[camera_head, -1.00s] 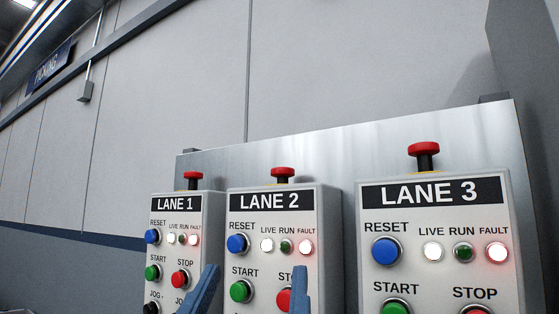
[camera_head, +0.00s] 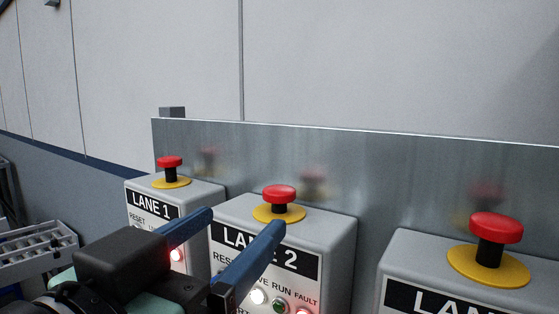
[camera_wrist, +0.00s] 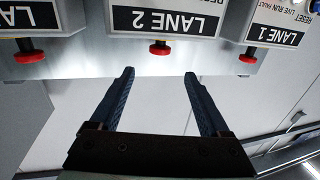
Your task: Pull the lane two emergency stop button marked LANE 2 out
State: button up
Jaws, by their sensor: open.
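The LANE 2 emergency stop button (camera_head: 280,194) has a red cap on a short black stem with a yellow collar, on top of the grey LANE 2 box (camera_head: 335,232). Less of its stem shows than on the LANE 1 and LANE 3 buttons. My gripper (camera_head: 243,220) is open and empty, its two blue fingers in front of the LANE 2 box, partly covering the label. In the wrist view, which is upside down, the red cap (camera_wrist: 160,48) lies beyond and between the fingertips (camera_wrist: 159,74), with no finger touching it.
The LANE 1 button (camera_head: 170,163) stands to the left and the LANE 3 button (camera_head: 496,229) to the right, each on its own box. A metal back panel (camera_head: 400,175) rises close behind the boxes.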

aim_at(273, 195)
jog(key=p+x, duration=0.3)
jog(key=x, duration=0.8)
jog(key=shift+w+d, duration=0.1)
jog(key=shift+w, duration=0.05)
jog(key=shift+w+d+p, duration=0.2)
jog(key=shift+w+p, duration=0.15)
jog(key=shift+w, duration=0.15)
grip_shut()
jog(key=shift+r+p, duration=0.6)
jog(key=shift+r, duration=0.35)
jog(key=shift+c, duration=2.2)
grip_release()
jog(key=o, duration=0.4)
jog(key=shift+f, duration=0.1)
jog(key=shift+o, duration=0.2)
